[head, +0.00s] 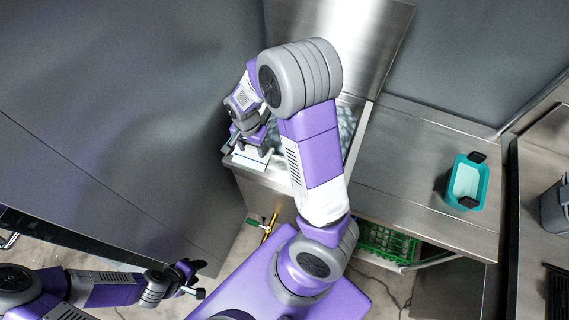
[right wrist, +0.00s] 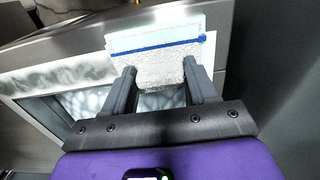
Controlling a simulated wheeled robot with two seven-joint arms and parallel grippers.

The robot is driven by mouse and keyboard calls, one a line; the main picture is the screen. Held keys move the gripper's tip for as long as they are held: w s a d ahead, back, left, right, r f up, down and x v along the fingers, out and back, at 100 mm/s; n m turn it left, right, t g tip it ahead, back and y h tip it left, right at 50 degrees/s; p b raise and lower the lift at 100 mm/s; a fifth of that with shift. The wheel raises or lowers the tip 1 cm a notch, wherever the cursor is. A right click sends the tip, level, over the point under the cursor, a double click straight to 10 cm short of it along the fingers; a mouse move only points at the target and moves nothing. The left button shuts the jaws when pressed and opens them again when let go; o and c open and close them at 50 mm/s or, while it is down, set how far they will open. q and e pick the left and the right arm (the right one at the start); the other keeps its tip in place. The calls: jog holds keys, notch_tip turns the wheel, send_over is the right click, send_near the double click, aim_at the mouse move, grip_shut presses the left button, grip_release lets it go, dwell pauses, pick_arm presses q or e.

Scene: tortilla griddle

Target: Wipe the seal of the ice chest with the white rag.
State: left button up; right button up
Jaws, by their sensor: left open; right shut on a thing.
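The ice chest (head: 274,178) stands at the top middle of the head view with its steel lid raised behind it; pale ice shows inside. My right gripper (head: 238,140) is over the chest's left front corner, shut on the white rag (head: 252,158). In the right wrist view, the rag (right wrist: 155,65), with a blue stripe, sticks out past the fingers and lies over the pale rim. The seal (right wrist: 60,80) left of it looks white with grey-green smudges; part is hidden under the rag. My left gripper (head: 189,281) is open and empty at the lower left, far from the chest.
A teal container (head: 467,182) with dark handles sits on the steel counter (head: 415,165) at the right. A green crate (head: 385,243) is under the counter. A grey wall panel rises close left of the chest. A brass pipe (head: 270,228) stands below its front.

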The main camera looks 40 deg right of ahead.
jog(key=o, duration=0.7)
jog(key=shift+a+f, duration=0.1)
jog(key=shift+f, duration=0.05)
jog(key=shift+o, duration=0.3)
jog(key=shift+w, duration=0.25)
jog(key=shift+s+r+p, duration=0.1)
jog(key=shift+r+p, duration=0.35)
jog(key=c, duration=0.9)
jog(key=shift+w+a, duration=0.25)
jog(key=shift+w, duration=0.4)
jog(key=shift+w+a, duration=0.2)
jog(key=shift+w, duration=0.4)
jog(key=shift+w+a, duration=0.25)
jog(key=shift+w, duration=0.4)
